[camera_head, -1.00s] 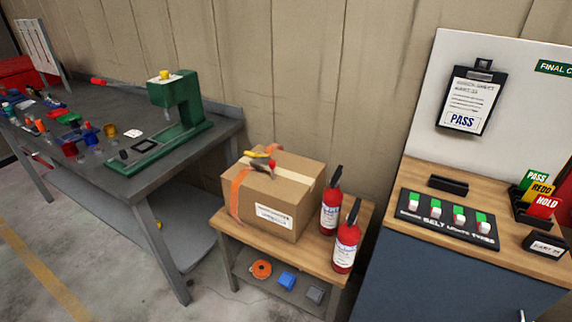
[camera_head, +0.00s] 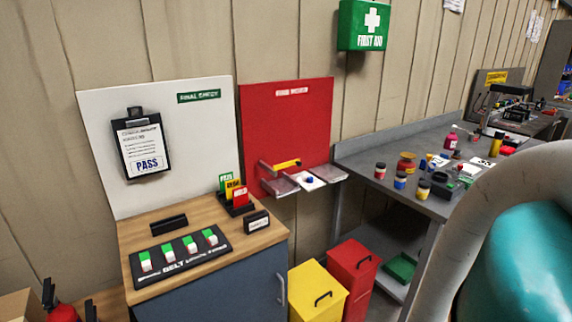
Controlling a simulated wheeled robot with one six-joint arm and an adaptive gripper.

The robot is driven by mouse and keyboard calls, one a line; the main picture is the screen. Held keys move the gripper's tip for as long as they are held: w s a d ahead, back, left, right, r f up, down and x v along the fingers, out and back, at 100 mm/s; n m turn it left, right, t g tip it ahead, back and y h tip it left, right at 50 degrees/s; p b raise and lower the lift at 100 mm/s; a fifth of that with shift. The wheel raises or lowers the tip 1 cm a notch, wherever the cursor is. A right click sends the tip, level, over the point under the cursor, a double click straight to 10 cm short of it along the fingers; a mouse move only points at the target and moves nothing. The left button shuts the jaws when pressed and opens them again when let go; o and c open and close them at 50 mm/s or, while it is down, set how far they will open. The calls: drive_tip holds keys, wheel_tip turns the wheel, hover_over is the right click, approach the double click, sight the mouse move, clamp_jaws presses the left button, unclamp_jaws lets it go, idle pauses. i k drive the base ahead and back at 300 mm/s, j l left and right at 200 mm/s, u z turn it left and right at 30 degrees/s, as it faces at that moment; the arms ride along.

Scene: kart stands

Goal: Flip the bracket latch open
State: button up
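A red board (camera_head: 270,120) hangs on the wall right of the white board. Low on it is a red bracket-like fitting (camera_head: 266,184) with a yellow bar (camera_head: 287,163) across its top. This may be the bracket with its latch, but it is too small to tell whether the bar is open or closed. Small grey trays (camera_head: 281,186) sit beside it, with a white piece carrying a blue item between them. My gripper is not in view. A large grey and teal link of my arm fills the lower right corner.
A wooden-topped cabinet (camera_head: 195,250) with a switch panel stands at left. Yellow (camera_head: 318,292) and red (camera_head: 352,270) bins stand below the board. A grey workbench (camera_head: 392,150) with jars is at right. A fire extinguisher (camera_head: 62,312) shows at lower left.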

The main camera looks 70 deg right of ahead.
sight(298, 162)
drive_tip(key=z, duration=1.45)
drive_tip(key=l, duration=0.25)
drive_tip(key=i+l+z, duration=0.2)
drive_tip(key=i+l, duration=0.45)
drive_tip(key=l, duration=0.1)
